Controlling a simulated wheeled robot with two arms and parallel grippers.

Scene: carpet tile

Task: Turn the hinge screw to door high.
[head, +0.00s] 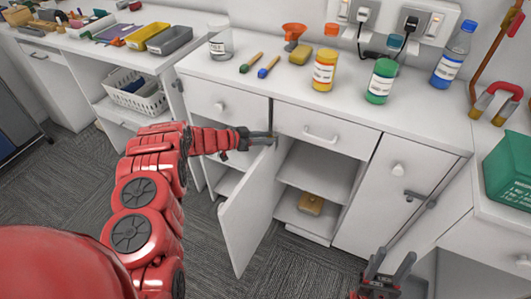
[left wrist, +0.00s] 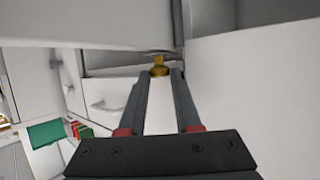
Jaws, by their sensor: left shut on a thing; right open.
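The white cabinet door (head: 243,218) stands open, swung out toward me from the lower cabinet. My left gripper (head: 268,138) reaches the top of this door, just below the counter's drawer line. In the left wrist view, a small brass hinge screw (left wrist: 159,69) sits between the tips of my left gripper (left wrist: 160,74), and the fingers are shut on it. The head view does not show the screw clearly. My right gripper (head: 386,272) is open and empty at the bottom edge, low in front of the right cabinet.
The open cabinet has a shelf (head: 322,166) with a yellow-brown item (head: 311,204) below it. A closed cabinet door (head: 388,195) is to the right. The counter (head: 300,88) above holds bottles, jars and brushes. A green box (head: 508,170) stands at far right.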

